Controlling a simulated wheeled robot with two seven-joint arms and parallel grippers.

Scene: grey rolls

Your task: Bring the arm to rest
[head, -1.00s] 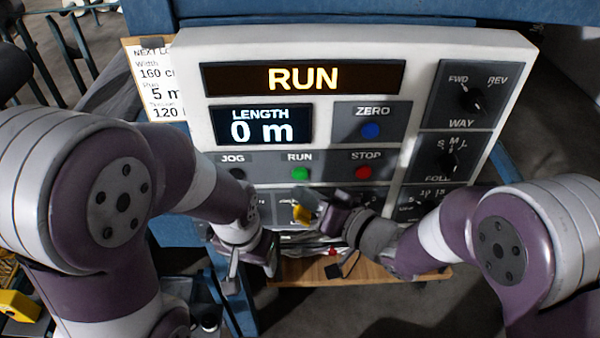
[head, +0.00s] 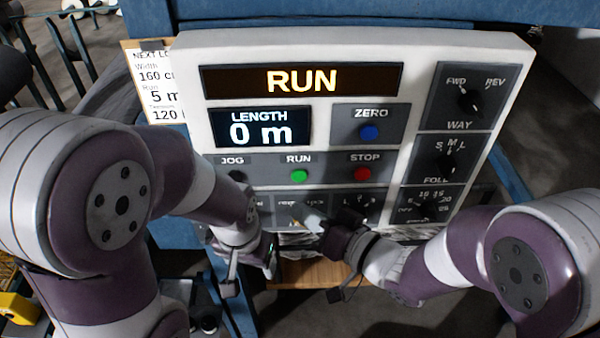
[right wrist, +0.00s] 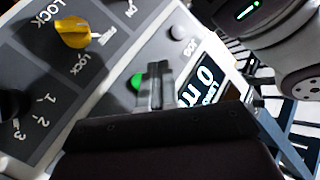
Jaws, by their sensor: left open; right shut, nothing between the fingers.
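My right gripper (head: 312,222) is shut and empty in front of the lower part of the control panel (head: 420,45). In the right wrist view its closed fingertips (right wrist: 155,85) overlap the green button (right wrist: 137,81); I cannot tell the gap to the panel. A yellow knob (right wrist: 73,33) shows to their upper left. My left gripper (head: 250,272) is open and empty, low in front of the panel's lower left edge. The sign reads RUN (head: 302,80) and the length display (head: 262,127) reads 0 m.
The panel carries a blue ZERO button (head: 370,132), a green RUN button (head: 299,176), a red STOP button (head: 362,174) and several dark knobs. A note card (head: 155,90) stands at its left. A wooden board (head: 312,273) lies below.

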